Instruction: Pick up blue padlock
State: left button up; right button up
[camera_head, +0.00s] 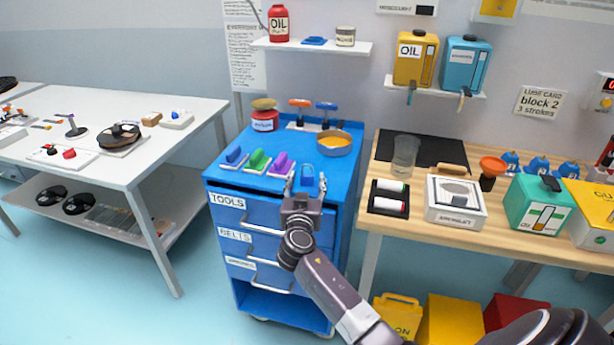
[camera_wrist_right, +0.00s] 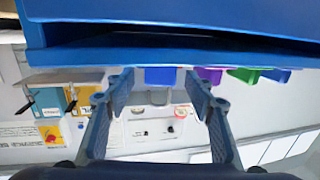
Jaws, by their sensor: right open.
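The blue padlock (camera_head: 307,182) stands near the front edge of the blue cart's top (camera_head: 222,171), its shackle upward. My right gripper (camera_head: 302,192) reaches in from the front and partly covers it in the head view. In the upside-down right wrist view, the padlock's blue body (camera_wrist_right: 160,76) and grey shackle lie between and beyond the two open fingers (camera_wrist_right: 158,90). I see no finger clearly touching it. My left gripper is not in view.
Purple (camera_head: 280,164), green (camera_head: 258,160) and blue (camera_head: 234,156) pieces stand in a row left of the padlock. An orange-filled bowl (camera_head: 334,144) is behind it. A wooden bench (camera_head: 372,222) is close on the right, and a white table (camera_head: 190,140) is at left.

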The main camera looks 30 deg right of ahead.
jog(key=shift+x, duration=0.8)
jog(key=shift+w+d, duration=0.1)
jog(key=shift+w, duration=0.05)
jog(key=c, duration=1.1)
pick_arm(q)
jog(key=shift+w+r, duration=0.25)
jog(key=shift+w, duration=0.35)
pick_arm(e)
grip_shut()
